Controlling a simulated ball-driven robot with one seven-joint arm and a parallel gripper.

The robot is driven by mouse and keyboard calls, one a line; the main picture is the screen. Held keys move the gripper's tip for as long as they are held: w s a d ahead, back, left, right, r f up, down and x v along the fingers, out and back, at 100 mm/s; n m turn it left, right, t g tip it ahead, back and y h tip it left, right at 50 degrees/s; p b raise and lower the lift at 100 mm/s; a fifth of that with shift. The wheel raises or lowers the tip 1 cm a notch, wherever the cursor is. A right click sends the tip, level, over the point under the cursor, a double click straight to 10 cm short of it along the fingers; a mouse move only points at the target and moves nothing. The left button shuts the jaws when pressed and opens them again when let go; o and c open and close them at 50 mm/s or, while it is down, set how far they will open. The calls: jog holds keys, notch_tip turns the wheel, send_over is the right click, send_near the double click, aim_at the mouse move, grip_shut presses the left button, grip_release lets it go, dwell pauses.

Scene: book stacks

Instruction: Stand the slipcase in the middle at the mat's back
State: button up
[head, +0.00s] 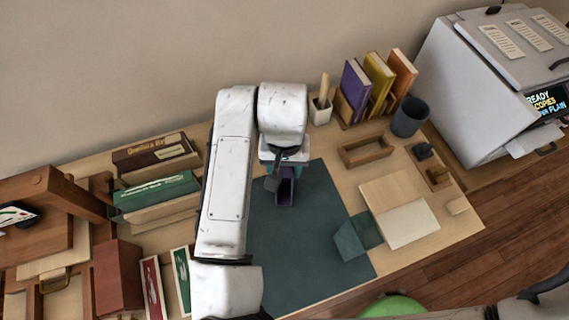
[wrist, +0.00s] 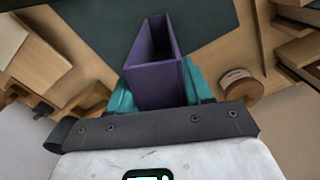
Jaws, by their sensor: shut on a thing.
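The purple slipcase (head: 287,189) is a narrow hollow box, open on one side. My gripper (head: 287,168) is shut on it, with the slipcase below the wrist over the back part of the dark green mat (head: 300,255). In the wrist view the slipcase (wrist: 157,92) sits between the teal fingers (wrist: 122,98), its opening facing away from the wrist. My arm hides the mat's left back part. I cannot tell whether the slipcase touches the mat.
Purple, yellow and orange books (head: 378,82), a pencil cup (head: 321,108) and a dark cup (head: 409,117) stand behind to the right. The mat's front is clear.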

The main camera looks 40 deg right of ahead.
jog(key=shift+f, duration=0.2)
jog(key=o, duration=1.3)
jog(key=shift+r, duration=0.1)
jog(key=shift+o, duration=0.2)
notch_tip(320, 180, up, 12)
jog(key=shift+r, duration=0.15)
